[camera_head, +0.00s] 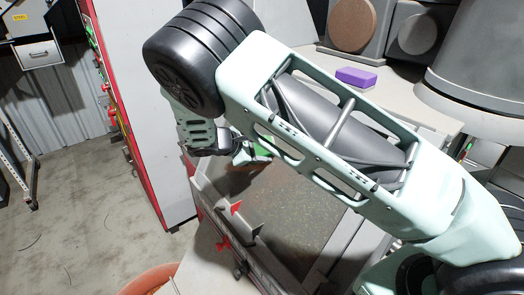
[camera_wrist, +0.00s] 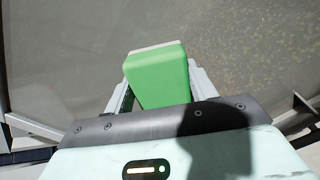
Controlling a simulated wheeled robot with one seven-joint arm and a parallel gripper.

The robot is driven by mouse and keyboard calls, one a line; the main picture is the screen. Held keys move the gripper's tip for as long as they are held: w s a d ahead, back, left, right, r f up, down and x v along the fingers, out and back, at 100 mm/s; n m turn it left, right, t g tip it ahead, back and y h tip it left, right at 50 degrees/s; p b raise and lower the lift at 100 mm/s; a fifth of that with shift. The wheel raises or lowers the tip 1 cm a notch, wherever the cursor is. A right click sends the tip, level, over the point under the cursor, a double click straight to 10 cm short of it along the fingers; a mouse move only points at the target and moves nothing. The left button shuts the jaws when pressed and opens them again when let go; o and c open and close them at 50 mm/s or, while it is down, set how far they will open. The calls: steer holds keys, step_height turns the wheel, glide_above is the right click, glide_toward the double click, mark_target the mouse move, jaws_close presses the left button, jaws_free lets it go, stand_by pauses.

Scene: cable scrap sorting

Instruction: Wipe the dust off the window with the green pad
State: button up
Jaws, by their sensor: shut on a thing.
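The green pad (camera_wrist: 157,72) is held between the two fingers of my gripper (camera_wrist: 162,88) in the wrist view, with a pale layer along its far edge. In the head view, a small part of the pad (camera_head: 258,152) shows beside my gripper (camera_head: 243,150), and my arm hides much of the area. The window (camera_wrist: 235,45) is a grey pane beyond the pad, with pale yellowish dust specks mostly on its right side. The window (camera_head: 285,212) also shows in the head view, speckled, below my arm. I cannot tell whether the pad touches it.
Red clamp-like parts (camera_head: 237,208) stick out at the window frame's left side. A purple block (camera_head: 356,77) lies on the bench behind my arm. A tall grey panel with a red edge (camera_head: 140,150) stands to the left. An orange rim (camera_head: 150,280) shows at the bottom.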

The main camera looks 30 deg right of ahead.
steer(key=shift+w+d+r+p, duration=0.1)
steer(key=shift+d+r+p, duration=0.1)
steer(key=shift+d+r, duration=0.3)
steer(key=shift+d+r+p, duration=0.15)
steer(key=shift+r, duration=0.5)
steer(key=shift+s+d+f, duration=0.1)
steer(key=shift+s+d, duration=0.4)
steer(key=shift+s, duration=1.8)
steer(key=shift+s+d, duration=0.45)
steer(key=shift+s, duration=1.85)
steer(key=shift+s+d+f, duration=0.1)
steer(key=shift+s+d, duration=0.4)
steer(key=shift+s, duration=1.8)
steer(key=shift+s+d+r, duration=0.1)
steer(key=shift+s+d, duration=0.1)
steer(key=shift+s, duration=0.9)
steer(key=shift+s+d, duration=0.15)
steer(key=shift+s, duration=1)
steer(key=shift+s+d+r, duration=0.1)
steer(key=shift+s+d, duration=0.1)
steer(key=shift+s, duration=0.9)
steer(key=w+v, duration=0.1)
steer(key=v, duration=0.5)
steer(key=shift+s, duration=0.45)
steer(key=shift+a, duration=0.15)
steer(key=shift+v, duration=1.45)
